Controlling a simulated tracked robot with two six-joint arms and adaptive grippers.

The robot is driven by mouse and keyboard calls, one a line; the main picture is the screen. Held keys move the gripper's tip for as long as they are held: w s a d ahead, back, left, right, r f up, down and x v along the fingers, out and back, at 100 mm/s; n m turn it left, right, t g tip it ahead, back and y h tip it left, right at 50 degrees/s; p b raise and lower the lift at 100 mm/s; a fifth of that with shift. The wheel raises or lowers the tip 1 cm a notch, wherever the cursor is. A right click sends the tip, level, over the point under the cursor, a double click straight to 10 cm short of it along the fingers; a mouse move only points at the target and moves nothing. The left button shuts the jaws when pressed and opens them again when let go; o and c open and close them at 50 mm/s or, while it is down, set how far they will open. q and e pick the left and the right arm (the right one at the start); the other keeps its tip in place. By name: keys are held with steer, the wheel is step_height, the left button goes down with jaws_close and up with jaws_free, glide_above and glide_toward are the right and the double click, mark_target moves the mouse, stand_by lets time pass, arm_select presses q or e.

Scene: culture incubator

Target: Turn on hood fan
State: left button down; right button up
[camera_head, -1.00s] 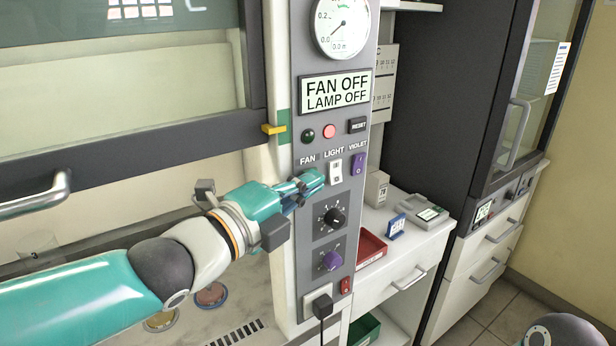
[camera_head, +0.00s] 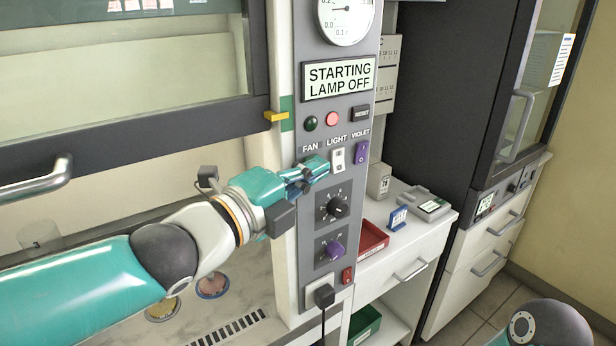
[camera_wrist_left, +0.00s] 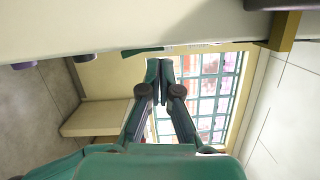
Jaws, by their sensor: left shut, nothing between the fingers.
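The hood's control panel (camera_head: 311,228) stands upright in the middle of the head view. Its display (camera_head: 339,79) reads "STARTING" over "LAMP OFF". My left gripper (camera_head: 322,165) is shut and empty, with its tips at the panel just under the FAN label (camera_head: 310,149). The gripper covers the fan switch, so its position is hidden. The white light switch (camera_head: 337,159) is right beside the fingertips, and the violet switch (camera_head: 361,153) is further right. The shut fingers also show in the left wrist view (camera_wrist_left: 160,62). My right gripper is not in view.
A black knob (camera_head: 338,207) and a purple knob (camera_head: 334,249) sit below the gripper. A yellow catch (camera_head: 276,116) juts out at the sash edge, left of the panel. A red tray (camera_head: 372,238) lies on the counter to the right.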

arm_select(q)
steer(key=s+a, duration=0.5)
steer(key=s, duration=0.5)
steer(key=shift+r, duration=0.25)
arm_select(e)
steer(key=shift+s+f, duration=0.45)
steer(key=shift+f, duration=0.05)
